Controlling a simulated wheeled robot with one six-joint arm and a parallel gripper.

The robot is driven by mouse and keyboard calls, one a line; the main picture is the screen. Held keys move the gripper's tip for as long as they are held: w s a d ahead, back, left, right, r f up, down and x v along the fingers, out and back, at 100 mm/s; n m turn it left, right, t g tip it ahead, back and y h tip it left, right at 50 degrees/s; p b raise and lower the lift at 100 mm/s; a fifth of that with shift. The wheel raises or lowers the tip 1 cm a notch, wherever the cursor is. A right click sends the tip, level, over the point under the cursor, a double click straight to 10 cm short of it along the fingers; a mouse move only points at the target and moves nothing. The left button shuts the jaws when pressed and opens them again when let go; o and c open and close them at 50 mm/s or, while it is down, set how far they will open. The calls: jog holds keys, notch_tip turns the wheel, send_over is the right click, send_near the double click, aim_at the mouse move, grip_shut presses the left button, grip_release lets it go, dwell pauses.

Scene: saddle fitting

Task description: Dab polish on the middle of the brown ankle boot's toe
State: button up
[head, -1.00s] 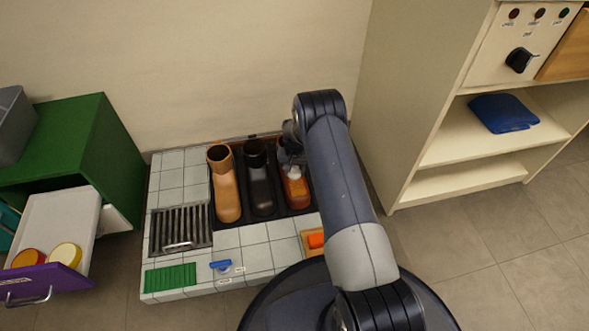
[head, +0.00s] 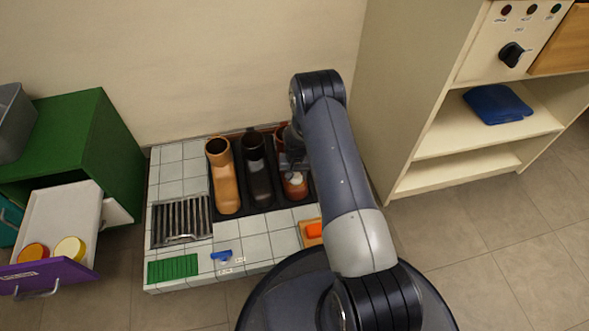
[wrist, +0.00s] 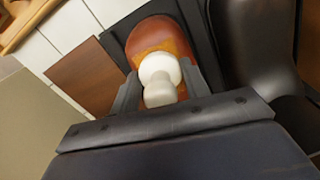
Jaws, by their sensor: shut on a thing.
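The brown ankle boot (head: 297,191) stands at the right end of a row of three in the dark tray. In the wrist view its rounded reddish-brown toe (wrist: 150,27) shows an orange patch around the dauber. My gripper (wrist: 158,88) is shut on a white, round-headed dauber (wrist: 161,72). The dauber is over the toe, and I cannot tell whether it touches. In the head view my gripper (head: 291,163) is above the boot and hides part of it, with the white dauber (head: 294,179) visible below.
A tan boot (head: 226,184) and a dark boot (head: 259,178) stand to the left. The tiled platform holds a grate (head: 181,221), green pad (head: 173,267), blue item (head: 221,255) and orange block (head: 314,230). An open drawer (head: 62,215) holds two round tins. A shelf unit (head: 425,110) rises at right.

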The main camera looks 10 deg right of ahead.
jog(key=shift+s, duration=0.3)
jog(key=shift+f+b, duration=0.15)
jog(key=shift+b, duration=0.25)
jog(key=shift+w+b, duration=0.85)
jog(key=shift+w, duration=0.95)
jog(key=shift+w+r, duration=0.15)
jog(key=shift+w, duration=0.65)
jog(key=shift+w+r, duration=0.1)
jog(key=shift+w, duration=0.65)
notch_tip(320, 180, up, 6)
jog(key=p, duration=0.2)
jog(key=shift+r, duration=0.15)
